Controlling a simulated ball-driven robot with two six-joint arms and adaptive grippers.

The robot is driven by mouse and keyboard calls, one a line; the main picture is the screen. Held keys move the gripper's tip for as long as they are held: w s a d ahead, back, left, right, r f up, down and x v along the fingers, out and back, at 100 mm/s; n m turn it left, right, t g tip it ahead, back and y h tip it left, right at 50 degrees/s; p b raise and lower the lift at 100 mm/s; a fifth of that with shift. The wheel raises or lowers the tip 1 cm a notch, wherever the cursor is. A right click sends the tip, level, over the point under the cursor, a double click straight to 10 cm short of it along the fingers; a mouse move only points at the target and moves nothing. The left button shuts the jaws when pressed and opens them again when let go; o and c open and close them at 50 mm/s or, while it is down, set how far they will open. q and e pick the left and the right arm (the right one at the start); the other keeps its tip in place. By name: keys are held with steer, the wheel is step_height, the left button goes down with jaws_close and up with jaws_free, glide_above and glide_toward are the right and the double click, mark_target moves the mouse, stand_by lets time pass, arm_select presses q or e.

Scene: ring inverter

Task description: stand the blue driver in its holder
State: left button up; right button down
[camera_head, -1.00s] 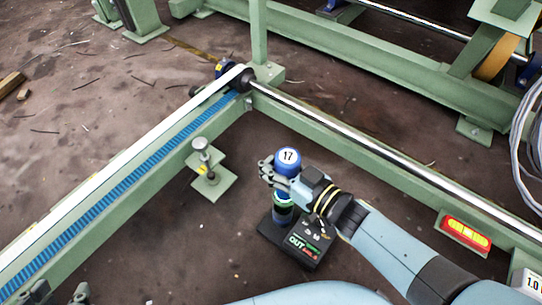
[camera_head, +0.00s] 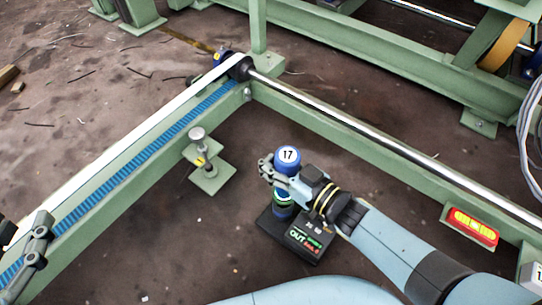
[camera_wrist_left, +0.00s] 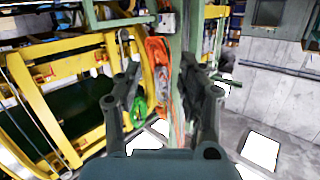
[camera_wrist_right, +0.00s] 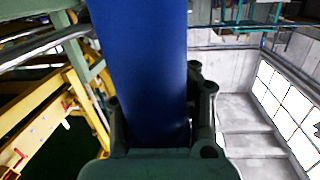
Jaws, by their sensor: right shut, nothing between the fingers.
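The blue driver (camera_head: 288,167), with a round white "17" cap, is upright at the black holder (camera_head: 304,243), a block with "OUT" lettering. Its lower end meets the holder in the picture; how deep it sits cannot be told. My right gripper (camera_head: 270,172) is shut beside the driver's upper body, with no grip on it. In the right wrist view the blue driver (camera_wrist_right: 150,65) fills the middle, close in front of the fingers. My left gripper (camera_head: 38,240) is at the lower left, away from the driver; the left wrist view shows its fingers (camera_wrist_left: 160,75) apart and empty.
A green rail frame with a blue-and-white belt (camera_head: 150,155) runs along the left. A steel roller (camera_head: 375,140) runs to the right. A small stand with a pale knob (camera_head: 198,135) sits left of the driver. A red-yellow light box (camera_head: 470,226) is at the right.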

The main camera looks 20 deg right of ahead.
arm_select(q)
steer(key=w+d+r+m+t+h+b, duration=0.1)
steer(key=w+r+t, duration=0.1)
steer(key=r, duration=0.5)
steer(key=w+r+m+t+h+b, duration=0.1)
steer(key=w+r+t, duration=0.1)
steer(key=r+t, duration=0.3)
steer(key=shift+w+d+r+h, duration=0.3)
steer(key=shift+d+r+h, duration=0.1)
steer(key=shift+r, duration=1.1)
arm_select(e)
steer(key=shift+f, duration=1.35)
arm_select(q)
steer(key=shift+f, duration=0.15)
arm_select(e)
steer(key=shift+f, duration=0.15)
steer(key=c, duration=1)
jaws_free()
steer(key=shift+f, duration=0.1)
steer(key=shift+c, duration=0.2)
steer(key=v, duration=1.2)
